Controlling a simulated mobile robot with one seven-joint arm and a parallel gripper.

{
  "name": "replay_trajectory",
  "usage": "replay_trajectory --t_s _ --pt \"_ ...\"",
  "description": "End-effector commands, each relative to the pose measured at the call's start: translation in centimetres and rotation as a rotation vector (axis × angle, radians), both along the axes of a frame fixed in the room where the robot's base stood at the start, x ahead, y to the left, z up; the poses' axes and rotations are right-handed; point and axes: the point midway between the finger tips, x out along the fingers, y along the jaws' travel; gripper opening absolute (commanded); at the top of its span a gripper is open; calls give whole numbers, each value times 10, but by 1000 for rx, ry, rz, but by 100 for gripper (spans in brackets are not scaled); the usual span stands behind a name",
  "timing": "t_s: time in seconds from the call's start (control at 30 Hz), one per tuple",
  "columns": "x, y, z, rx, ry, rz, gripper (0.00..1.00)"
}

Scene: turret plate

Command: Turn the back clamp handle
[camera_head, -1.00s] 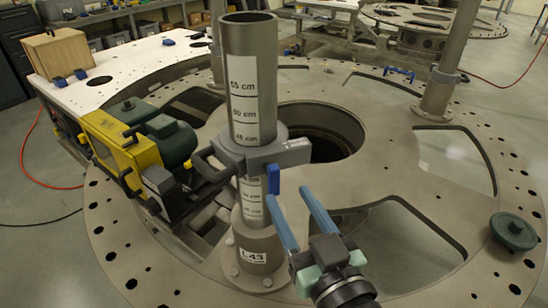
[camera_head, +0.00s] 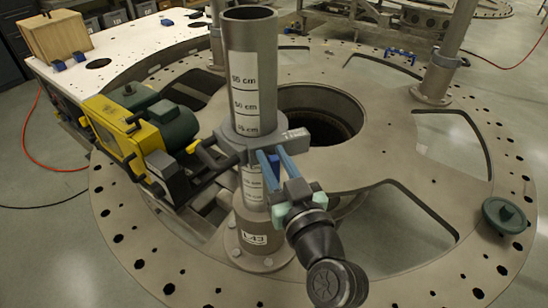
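A grey clamp (camera_head: 238,147) sits around the front upright post (camera_head: 254,70), which bears a centimetre scale. My gripper (camera_head: 271,152) reaches up from the lower right, and its two blue fingers point at the right part of the clamp. The fingertips are a little apart, right at the clamp's underside. The clamp's blue handle is mostly hidden by the fingers, so I cannot tell whether they grip it.
A yellow and green machine (camera_head: 125,130) stands left of the post, with its dark arm reaching the clamp. A second post (camera_head: 448,65) stands at the right. A green knob (camera_head: 506,215) is on the round plate (camera_head: 385,140), which has large openings.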

Motion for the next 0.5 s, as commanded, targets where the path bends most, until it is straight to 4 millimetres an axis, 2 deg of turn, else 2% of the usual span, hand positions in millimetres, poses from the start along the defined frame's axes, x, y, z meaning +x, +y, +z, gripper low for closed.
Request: replay_trajectory --t_s 0.03,0.13,0.17,0.5 --pt "0 0 0 0 0 0 20" --pt "0 0 0 0 0 0 2" --pt "0 0 0 0 0 0 0" --pt "0 -1 0 8 3 -1 0"
